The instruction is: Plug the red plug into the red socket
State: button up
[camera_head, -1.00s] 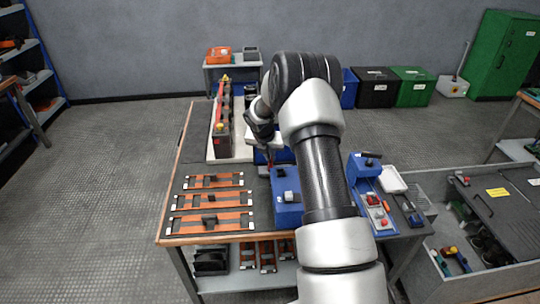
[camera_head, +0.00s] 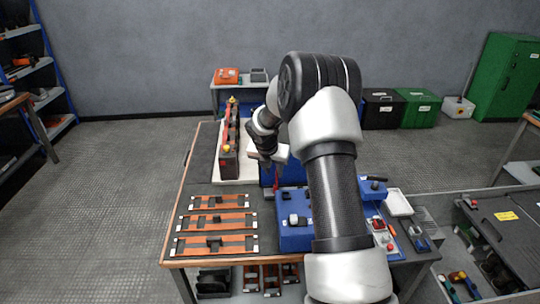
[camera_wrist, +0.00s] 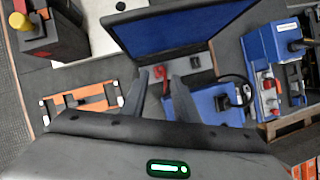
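My gripper (camera_wrist: 160,84) points down toward the bench, its two dark fingers apart. It also shows in the head view (camera_head: 269,168), partly behind my arm. A small red piece (camera_wrist: 157,78) appears between and just beyond the fingertips in the wrist view, close to a grey plate (camera_wrist: 192,65). A red piece (camera_head: 277,174) also shows beside the fingers in the head view. I cannot tell whether it is the red plug or the red socket, or whether a finger touches it. A blue box (camera_wrist: 208,103) with a dark fitting and cable stands right of the fingers.
A blue panel (camera_wrist: 180,30) stands behind the gripper. A long dark unit with a red top (camera_head: 230,140) stands at the back left. Several orange-and-black frames (camera_head: 216,222) lie at the front left. Another blue unit with red knobs (camera_wrist: 268,84) stands to the right.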

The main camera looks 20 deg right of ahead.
jog(key=s+a+r+m+p, duration=0.25)
jog(key=s+r, duration=0.25)
jog(key=r, duration=0.6)
jog(key=s+a+r+m+p, duration=0.25)
jog(key=s+r, duration=0.25)
jog(key=r, duration=0.5)
jog(key=s+a+r+m+p, duration=0.4)
jog(key=s+r+m, duration=0.6)
jog(key=s+r, duration=0.2)
jog(key=s+a+r+m+y+p, duration=0.1)
jog(key=s+a+r+m+p, duration=0.1)
jog(key=s+m, duration=0.4)
jog(key=s+a+r+m+t+y+p, duration=0.1)
jog(key=s+a+r+m+y+p, duration=0.1)
jog(key=s+m, duration=0.5)
jog(key=s+a+r, duration=0.1)
jog(key=s+a, duration=0.1)
jog(key=s, duration=0.2)
jog(key=shift+s+t, duration=0.15)
jog(key=shift+t, duration=0.15)
jog(key=shift+r, duration=0.1)
